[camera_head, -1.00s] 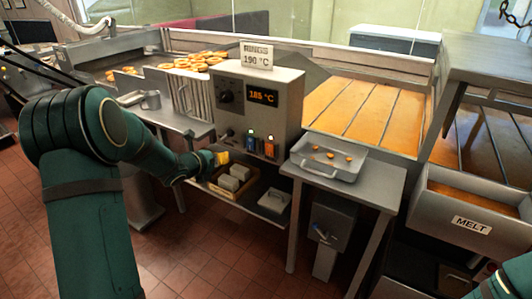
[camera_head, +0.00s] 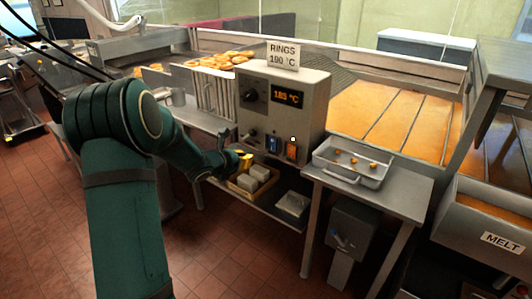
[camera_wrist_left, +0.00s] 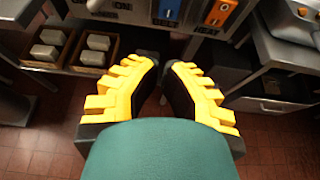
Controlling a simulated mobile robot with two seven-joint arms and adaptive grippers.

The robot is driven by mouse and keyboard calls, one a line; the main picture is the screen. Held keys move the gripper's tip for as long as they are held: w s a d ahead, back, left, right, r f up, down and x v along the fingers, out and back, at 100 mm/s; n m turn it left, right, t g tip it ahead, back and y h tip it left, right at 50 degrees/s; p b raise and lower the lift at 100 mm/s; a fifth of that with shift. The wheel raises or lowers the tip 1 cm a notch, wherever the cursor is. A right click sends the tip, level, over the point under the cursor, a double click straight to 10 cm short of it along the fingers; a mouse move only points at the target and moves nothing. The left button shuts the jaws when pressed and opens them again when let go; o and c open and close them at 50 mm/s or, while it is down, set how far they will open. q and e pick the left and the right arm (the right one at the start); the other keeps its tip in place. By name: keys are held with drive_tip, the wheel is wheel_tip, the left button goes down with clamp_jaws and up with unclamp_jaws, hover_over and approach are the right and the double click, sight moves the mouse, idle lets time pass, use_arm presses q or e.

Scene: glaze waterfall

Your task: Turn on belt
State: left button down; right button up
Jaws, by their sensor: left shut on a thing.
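The grey control box (camera_head: 309,110) stands on the table with a dial and a display reading 185 °C. Its lower front carries a blue switch (camera_head: 272,145) and an orange switch (camera_head: 291,150). In the left wrist view, the blue switch (camera_wrist_left: 168,10) is at the top edge, left of the orange switch (camera_wrist_left: 218,13) above a HEAT label. My left gripper (camera_head: 244,160), yellow-fingered, is just below and left of the blue switch in the head view. Its fingers (camera_wrist_left: 160,66) are drawn close together; what they hold cannot be made out. My right gripper is out of view.
A metal tray (camera_head: 350,174) with small orange pieces stands right of the box. A wooden crate (camera_head: 239,188) of pale blocks sits on the shelf below my left gripper. A small lever (camera_head: 250,133) projects from the box. Rings lie on the fryer behind.

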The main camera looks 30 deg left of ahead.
sight(273, 144)
use_arm(q)
drive_tip(key=x, duration=1.1)
drive_tip(key=shift+w+r, duration=0.1)
drive_tip(key=shift+r, duration=0.2)
drive_tip(key=shift+w+d, duration=0.1)
drive_tip(key=shift+w, duration=0.65)
